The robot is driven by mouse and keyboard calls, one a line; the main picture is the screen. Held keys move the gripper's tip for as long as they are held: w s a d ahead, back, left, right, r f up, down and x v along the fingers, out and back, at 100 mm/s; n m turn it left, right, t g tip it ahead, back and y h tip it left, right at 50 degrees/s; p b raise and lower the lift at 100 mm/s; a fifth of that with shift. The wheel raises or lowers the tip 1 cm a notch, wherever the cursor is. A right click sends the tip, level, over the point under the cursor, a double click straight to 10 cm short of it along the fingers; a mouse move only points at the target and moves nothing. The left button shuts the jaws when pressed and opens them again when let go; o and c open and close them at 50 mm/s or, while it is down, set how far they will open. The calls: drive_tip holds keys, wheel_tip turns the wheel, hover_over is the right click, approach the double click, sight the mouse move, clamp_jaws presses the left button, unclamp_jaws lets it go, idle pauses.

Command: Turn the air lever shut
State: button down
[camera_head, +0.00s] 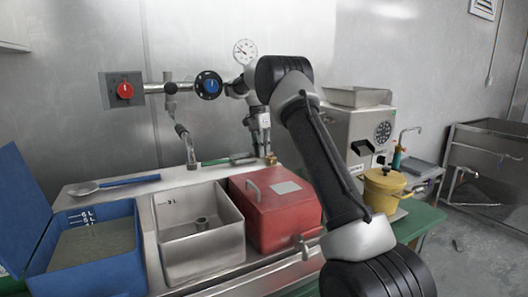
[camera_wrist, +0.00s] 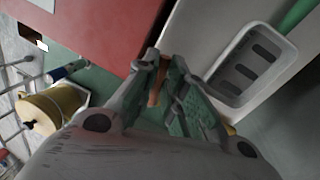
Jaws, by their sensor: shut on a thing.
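My gripper (camera_head: 264,148) points down at the back of the bench, behind the red box. In the wrist view my gripper (camera_wrist: 163,64) has its fingers close together on a narrow orange-brown piece, which looks like the air lever (camera_wrist: 155,86). In the head view a small brass fitting (camera_head: 271,159) shows right by the fingertips. The fingers hide most of the lever, so I cannot tell its angle. A green hose (camera_head: 214,162) with a grey end piece lies just left of the fitting; a green strip also shows in the wrist view (camera_wrist: 296,14).
The red lidded box (camera_head: 276,208) stands close in front of my gripper. An open steel bin (camera_head: 200,238) and a blue bin (camera_head: 95,262) stand left. The grinder (camera_head: 350,135) and a yellow pot (camera_head: 383,190) are right.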

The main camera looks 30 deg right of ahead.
drive_tip(key=shift+w+m, duration=0.4)
drive_tip(key=shift+m, duration=0.6)
drive_tip(key=c, duration=1.5)
unclamp_jaws()
